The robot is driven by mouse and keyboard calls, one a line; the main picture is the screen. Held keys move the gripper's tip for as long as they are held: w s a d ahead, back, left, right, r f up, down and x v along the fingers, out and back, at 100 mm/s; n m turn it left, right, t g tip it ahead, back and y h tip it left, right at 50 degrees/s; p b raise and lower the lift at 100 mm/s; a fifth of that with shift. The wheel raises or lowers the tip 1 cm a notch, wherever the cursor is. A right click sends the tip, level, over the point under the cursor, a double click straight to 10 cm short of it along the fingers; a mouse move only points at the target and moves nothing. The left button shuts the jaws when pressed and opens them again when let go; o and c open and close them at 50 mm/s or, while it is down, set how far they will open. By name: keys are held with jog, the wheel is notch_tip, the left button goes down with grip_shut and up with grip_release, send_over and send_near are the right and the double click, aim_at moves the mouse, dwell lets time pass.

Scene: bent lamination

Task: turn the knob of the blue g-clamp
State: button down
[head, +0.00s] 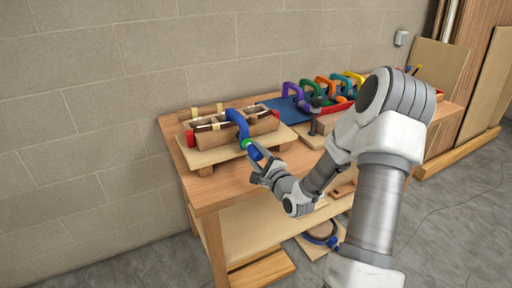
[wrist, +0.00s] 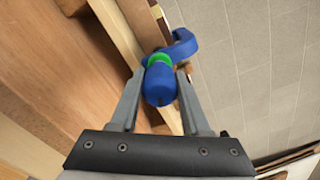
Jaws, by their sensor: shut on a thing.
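The blue g-clamp (head: 236,120) sits over the bent lamination form (head: 222,138) on the workbench in the head view. Its blue frame also shows in the wrist view (wrist: 184,45), beyond the knob. The blue knob (wrist: 160,86) has a green ring (wrist: 158,60) at its far end. My gripper (wrist: 160,80) is shut on the knob, one finger on each side of it. In the head view my gripper (head: 254,158) is at the near side of the form, at the knob, and partly covers it.
Several coloured clamps (head: 318,90) stand in a red rack at the back of the workbench (head: 212,190), right of a blue mat (head: 278,108). A block wall (head: 120,80) stands behind. Bare bench top lies left of my gripper.

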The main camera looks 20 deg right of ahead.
jog(key=m+p, duration=0.1)
jog(key=m, duration=0.1)
jog(key=m+p, duration=0.2)
jog(key=shift+w+d+r+m, duration=0.1)
jog(key=shift+r+m, duration=0.2)
jog(key=shift+r, duration=0.1)
jog(key=shift+f+m+p, duration=0.1)
jog(key=shift+m+p, duration=1)
jog(key=shift+m, duration=0.9)
jog(key=shift+c, duration=1.8)
grip_release()
jog(key=shift+f, duration=0.15)
jog(key=shift+f, duration=0.1)
jog(key=shift+s, duration=0.35)
jog(key=s, duration=1.6)
jog(key=shift+s+d, duration=0.25)
jog(key=shift+s, duration=0.1)
